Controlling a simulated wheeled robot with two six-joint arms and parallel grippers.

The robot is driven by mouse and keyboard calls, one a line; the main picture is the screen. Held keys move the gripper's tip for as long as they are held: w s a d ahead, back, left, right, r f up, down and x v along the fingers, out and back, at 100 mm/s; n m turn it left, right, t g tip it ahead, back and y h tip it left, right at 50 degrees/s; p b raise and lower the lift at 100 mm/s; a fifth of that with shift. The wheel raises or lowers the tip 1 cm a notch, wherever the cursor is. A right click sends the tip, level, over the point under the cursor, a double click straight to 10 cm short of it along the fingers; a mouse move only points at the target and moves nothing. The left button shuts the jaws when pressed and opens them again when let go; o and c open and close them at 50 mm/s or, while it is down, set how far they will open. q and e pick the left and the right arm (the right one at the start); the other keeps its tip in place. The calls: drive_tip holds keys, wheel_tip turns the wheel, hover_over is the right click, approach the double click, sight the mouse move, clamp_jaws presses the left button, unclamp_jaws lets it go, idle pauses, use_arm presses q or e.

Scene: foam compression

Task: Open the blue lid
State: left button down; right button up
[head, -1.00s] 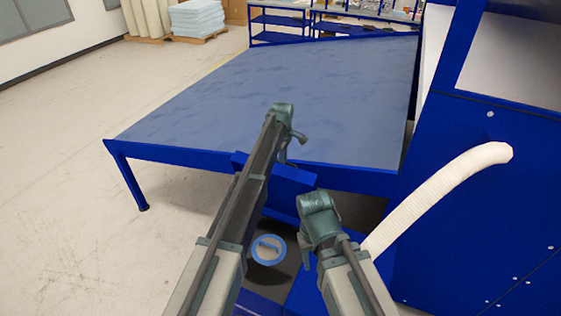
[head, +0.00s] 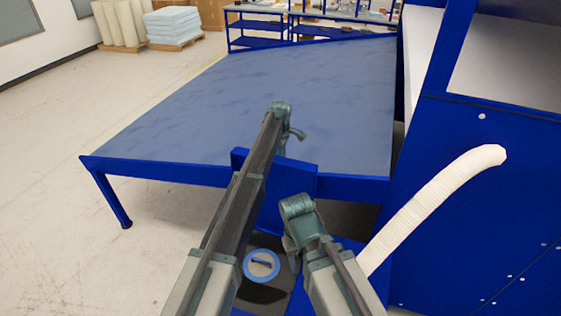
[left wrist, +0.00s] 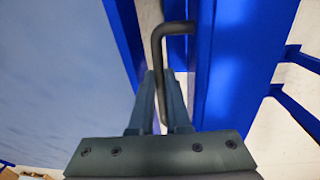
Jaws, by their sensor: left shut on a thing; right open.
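The blue lid (head: 297,182) stands raised and tilted at the table's near edge, partly hidden behind my left arm. In the left wrist view the lid shows as a blue panel (left wrist: 232,75) with a dark bent handle (left wrist: 157,50). My left gripper (left wrist: 166,78) is shut on this handle; its fingertips are hard to see in the head view. My right gripper (head: 291,250) is open and empty, pointing down beside the dark opening below the lid. A round blue-rimmed disc (head: 262,279) with a bar across it lies in that opening.
A large blue-grey table (head: 240,120) spreads beyond the lid, its top clear. A blue machine (head: 485,200) with a white ribbed hose (head: 430,205) stands close on the right. Free floor (head: 60,240) lies to the left.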

use_arm(q)
drive_tip(key=shift+w+a, duration=0.1)
drive_tip(key=shift+w, duration=0.05)
drive_tip(key=c, duration=0.9)
unclamp_jaws()
drive_tip(key=shift+r, duration=0.15)
drive_tip(key=shift+r+p, duration=0.9)
drive_tip(key=shift+p, duration=0.15)
wheel_tip(320, 180, up, 2)
drive_tip(key=shift+r+p, duration=0.15)
drive_tip(key=shift+p, duration=1)
drive_tip(key=s, duration=1.6)
drive_tip(key=shift+s+r+p, duration=0.1)
drive_tip(key=shift+r+p, duration=0.25)
